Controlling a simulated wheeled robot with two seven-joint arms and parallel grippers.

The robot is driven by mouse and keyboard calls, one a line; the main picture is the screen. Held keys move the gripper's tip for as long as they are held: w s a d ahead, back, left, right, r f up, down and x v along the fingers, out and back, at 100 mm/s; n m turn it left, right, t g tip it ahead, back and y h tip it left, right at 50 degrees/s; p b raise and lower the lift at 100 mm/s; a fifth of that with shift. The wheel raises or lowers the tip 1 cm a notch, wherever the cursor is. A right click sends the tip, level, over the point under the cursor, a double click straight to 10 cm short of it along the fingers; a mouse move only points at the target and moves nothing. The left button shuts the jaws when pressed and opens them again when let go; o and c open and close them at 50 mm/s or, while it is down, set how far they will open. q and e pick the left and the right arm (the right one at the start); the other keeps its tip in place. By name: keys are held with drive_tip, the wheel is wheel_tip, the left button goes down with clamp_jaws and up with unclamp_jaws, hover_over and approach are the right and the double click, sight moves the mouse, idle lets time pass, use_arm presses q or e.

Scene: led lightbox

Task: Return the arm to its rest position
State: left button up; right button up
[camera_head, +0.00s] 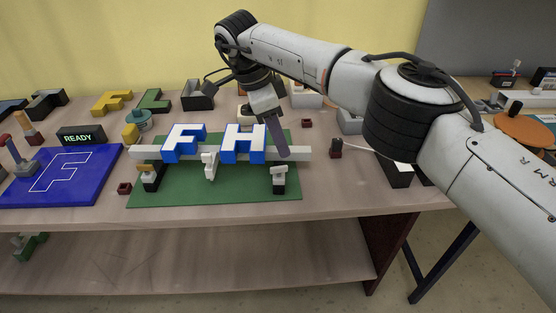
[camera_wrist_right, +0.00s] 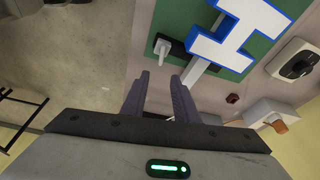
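My right arm (camera_head: 400,110) reaches in from the right and bends down over the green mat (camera_head: 200,192). Its gripper (camera_head: 283,152) points down near the right end of a light rail (camera_head: 303,153), just right of a white and blue letter H (camera_head: 243,145). In the right wrist view the two fingers of the gripper (camera_wrist_right: 162,82) stand apart with nothing held between them. The letter H (camera_wrist_right: 240,35) and the rail (camera_wrist_right: 195,72) lie beyond the fingertips. I cannot tell whether a finger touches the rail. My left gripper is not in view.
A letter F (camera_head: 185,143) is also on the rail, which rests on stands. A blue panel (camera_head: 62,178) with an F outline lies left, near a READY sign (camera_head: 82,136). Several loose letters and parts line the back. The table's front strip is mostly clear.

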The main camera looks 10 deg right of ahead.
wheel_tip(320, 180, up, 4)
drive_tip(key=shift+f, duration=0.2)
